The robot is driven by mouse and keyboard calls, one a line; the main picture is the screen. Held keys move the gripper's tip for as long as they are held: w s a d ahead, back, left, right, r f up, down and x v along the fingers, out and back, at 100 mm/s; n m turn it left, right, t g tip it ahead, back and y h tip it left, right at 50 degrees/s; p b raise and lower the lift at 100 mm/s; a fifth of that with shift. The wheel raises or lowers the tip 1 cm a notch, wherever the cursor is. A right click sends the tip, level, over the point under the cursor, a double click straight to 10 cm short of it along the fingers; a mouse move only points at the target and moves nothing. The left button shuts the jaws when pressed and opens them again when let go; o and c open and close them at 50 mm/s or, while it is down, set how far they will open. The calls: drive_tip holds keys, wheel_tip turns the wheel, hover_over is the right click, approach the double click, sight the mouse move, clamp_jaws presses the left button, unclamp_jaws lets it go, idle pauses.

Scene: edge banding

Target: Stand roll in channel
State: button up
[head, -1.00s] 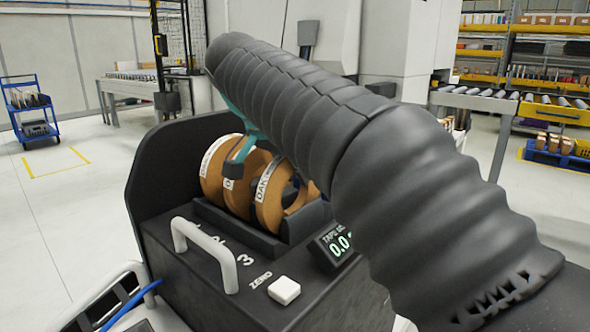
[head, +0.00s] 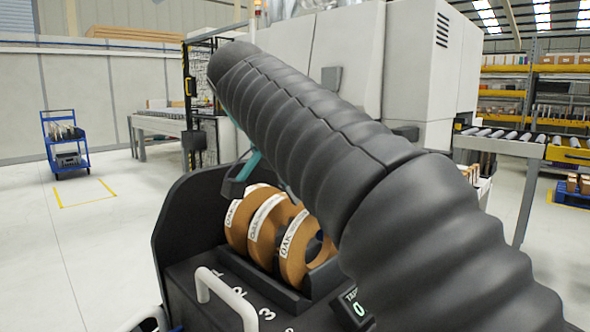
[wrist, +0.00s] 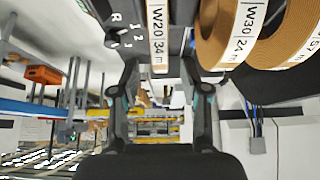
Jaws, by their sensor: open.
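Three brown oak rolls stand side by side in a black channel (head: 262,284) on the machine top: the left roll (head: 236,237), the middle roll (head: 262,243) and the right roll (head: 296,262). They lean slightly and bear white labels.
A white handle (head: 226,296) and a small display (head: 353,305) are on the machine top. A black side panel (head: 190,215) rises left of the rolls. A blue cart (head: 66,145) stands far left on open floor.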

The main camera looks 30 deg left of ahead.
drive_tip(key=shift+v, duration=2.4)
drive_tip(key=shift+w+d, duration=0.25)
drive_tip(key=shift+d, duration=0.1)
drive_tip(key=w+d+f+n+g, duration=0.15)
drive_tip(key=d+f, duration=0.25)
drive_tip(key=d, duration=0.8)
drive_tip(key=w+d+f+n, duration=0.15)
drive_tip(key=d+f, duration=0.25)
drive_tip(key=d, duration=0.8)
drive_tip(key=s+d+f+y, duration=0.1)
drive_tip(key=s+d+f, duration=0.6)
drive_tip(key=f, duration=0.4)
drive_tip(key=s+d+f, duration=0.7)
drive_tip(key=d+f, duration=0.2)
drive_tip(key=f, duration=0.2)
drive_tip(key=shift+s+d+f+t+y, duration=0.2)
drive_tip(key=shift+f+t+y, duration=0.1)
drive_tip(key=shift+t+y, duration=0.1)
drive_tip(key=shift+o, duration=0.9)
